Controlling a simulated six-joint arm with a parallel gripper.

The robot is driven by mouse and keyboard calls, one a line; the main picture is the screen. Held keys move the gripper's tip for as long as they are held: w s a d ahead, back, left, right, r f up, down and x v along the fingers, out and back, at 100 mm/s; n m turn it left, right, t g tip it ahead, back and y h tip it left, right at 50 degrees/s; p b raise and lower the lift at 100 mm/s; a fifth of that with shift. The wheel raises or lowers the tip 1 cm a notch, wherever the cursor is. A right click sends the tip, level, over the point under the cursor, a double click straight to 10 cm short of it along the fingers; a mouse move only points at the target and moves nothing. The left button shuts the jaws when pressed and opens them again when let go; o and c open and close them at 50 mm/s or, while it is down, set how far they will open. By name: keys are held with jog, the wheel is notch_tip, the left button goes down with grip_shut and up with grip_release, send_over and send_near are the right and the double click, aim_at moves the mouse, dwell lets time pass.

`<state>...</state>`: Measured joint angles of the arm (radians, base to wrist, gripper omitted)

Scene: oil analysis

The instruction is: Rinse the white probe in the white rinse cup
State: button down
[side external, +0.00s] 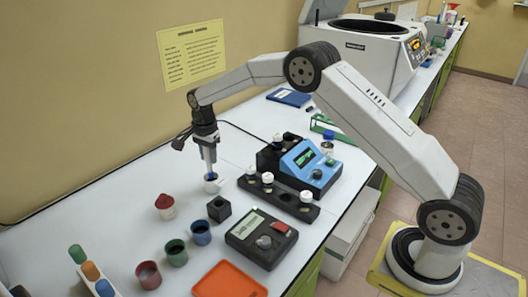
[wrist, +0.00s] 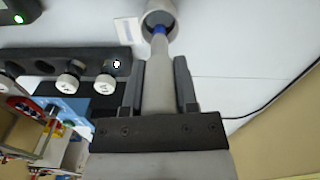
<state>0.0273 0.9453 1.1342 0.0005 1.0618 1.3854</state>
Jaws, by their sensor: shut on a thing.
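My gripper (side external: 207,140) points straight down and is shut on the white probe (side external: 209,157). In the wrist view, the gripper's dark fingers (wrist: 159,85) flank the probe's pale shaft (wrist: 159,75). The probe's blue tip (wrist: 160,30) overlaps the mouth of the white rinse cup (wrist: 150,16). In the side view, the small rinse cup (side external: 212,187) stands upright on the white bench directly under the probe, and the blue tip is at its mouth. How deep the tip sits is hard to tell.
A black rack with white-capped vials (side external: 278,199) and a blue instrument (side external: 310,165) stand to the right.

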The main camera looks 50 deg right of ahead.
aim_at(210, 170)
jog(key=shift+f, duration=1.9)
dwell(0.7)
jog(key=shift+r, duration=0.1)
dwell(1.6)
jog(key=shift+r, duration=3.8)
jog(key=shift+a, duration=0.1)
